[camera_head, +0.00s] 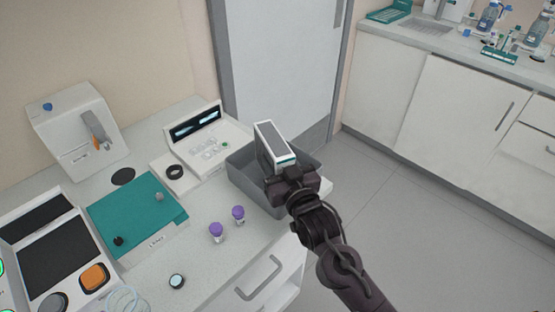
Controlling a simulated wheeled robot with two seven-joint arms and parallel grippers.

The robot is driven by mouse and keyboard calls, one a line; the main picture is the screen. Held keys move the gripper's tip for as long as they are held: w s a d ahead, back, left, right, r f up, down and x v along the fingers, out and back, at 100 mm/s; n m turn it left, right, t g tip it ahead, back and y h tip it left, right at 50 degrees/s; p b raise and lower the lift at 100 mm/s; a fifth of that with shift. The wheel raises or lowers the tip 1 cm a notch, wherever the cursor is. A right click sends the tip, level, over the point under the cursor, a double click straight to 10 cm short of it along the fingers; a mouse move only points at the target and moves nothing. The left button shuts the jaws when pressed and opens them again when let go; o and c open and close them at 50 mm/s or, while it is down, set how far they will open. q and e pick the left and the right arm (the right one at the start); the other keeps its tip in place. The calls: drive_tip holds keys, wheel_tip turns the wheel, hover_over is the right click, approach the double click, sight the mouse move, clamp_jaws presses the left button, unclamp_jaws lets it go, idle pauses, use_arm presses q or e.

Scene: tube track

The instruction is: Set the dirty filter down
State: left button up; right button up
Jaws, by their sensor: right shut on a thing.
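The dirty filter (271,141) is a flat block with a white frame, a grey face and a teal lower edge. My right gripper (284,171) is shut on its lower end and holds it tilted upright over the grey bin (240,167). The bin is an open box at the right end of the counter. The gripper and filter hide part of its inside, so I cannot tell whether the filter touches it. My left gripper is not in view.
Two purple-capped vials (216,231) stand on the counter (205,265) in front of the bin. A white device with a screen (195,130) stands left of the bin, and a teal mat (135,213) lies further left. The floor (400,220) to the right is clear.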

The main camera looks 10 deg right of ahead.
drive_tip(key=o, duration=1.1)
drive_tip(key=shift+f, duration=0.4)
drive_tip(key=shift+a+r, duration=0.1)
drive_tip(key=shift+r, duration=0.1)
drive_tip(key=shift+r+p, duration=0.3)
drive_tip(key=shift+r, duration=0.25)
drive_tip(key=shift+s+d+b, duration=0.4)
drive_tip(key=shift+s+b, duration=0.05)
drive_tip(key=shift+s, duration=1.5)
drive_tip(key=shift+s+d+b, duration=0.45)
drive_tip(key=shift+s, duration=1.55)
drive_tip(key=shift+s+d+b, duration=0.4)
drive_tip(key=shift+s+b, duration=0.05)
drive_tip(key=shift+s, duration=1.5)
